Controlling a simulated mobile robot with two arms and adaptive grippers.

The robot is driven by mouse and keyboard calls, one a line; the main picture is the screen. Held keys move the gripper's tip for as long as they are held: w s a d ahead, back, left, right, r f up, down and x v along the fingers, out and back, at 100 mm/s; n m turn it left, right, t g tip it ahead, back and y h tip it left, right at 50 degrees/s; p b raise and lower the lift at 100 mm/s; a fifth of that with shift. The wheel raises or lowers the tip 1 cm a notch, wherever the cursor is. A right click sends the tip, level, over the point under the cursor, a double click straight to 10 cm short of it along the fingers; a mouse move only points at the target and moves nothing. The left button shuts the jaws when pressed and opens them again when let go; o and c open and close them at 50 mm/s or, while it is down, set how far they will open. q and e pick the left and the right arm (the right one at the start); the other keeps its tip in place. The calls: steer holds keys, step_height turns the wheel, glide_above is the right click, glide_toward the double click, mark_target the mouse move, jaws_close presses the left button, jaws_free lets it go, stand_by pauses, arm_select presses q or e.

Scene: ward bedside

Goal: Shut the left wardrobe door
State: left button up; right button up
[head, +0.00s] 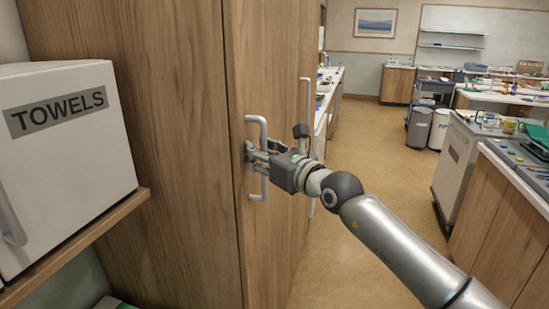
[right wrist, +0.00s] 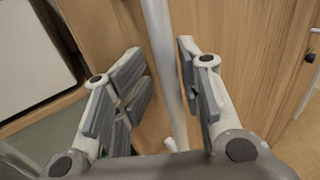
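The wooden wardrobe (head: 150,130) stands in the middle left of the head view. Its left door (head: 262,260) looks flush or nearly flush with the body; I cannot tell whether a small gap is left. The left door's pale vertical bar handle (head: 264,190) is at my right gripper (head: 256,157). In the right wrist view the handle (right wrist: 160,50) passes between the two spread fingers of that gripper (right wrist: 158,85). It lies closer to the right finger, with a gap to the left one. My left gripper is not in view.
A second bar handle (head: 307,90) is on the wardrobe front farther right. A white box marked TOWELS (head: 70,170) sits on a wooden shelf (head: 75,250) at the left. Open floor (head: 350,250) lies right of the wardrobe, with counters and grey bins (head: 419,127) beyond.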

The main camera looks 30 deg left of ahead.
steer(key=v, duration=1.2)
stand_by(0.3)
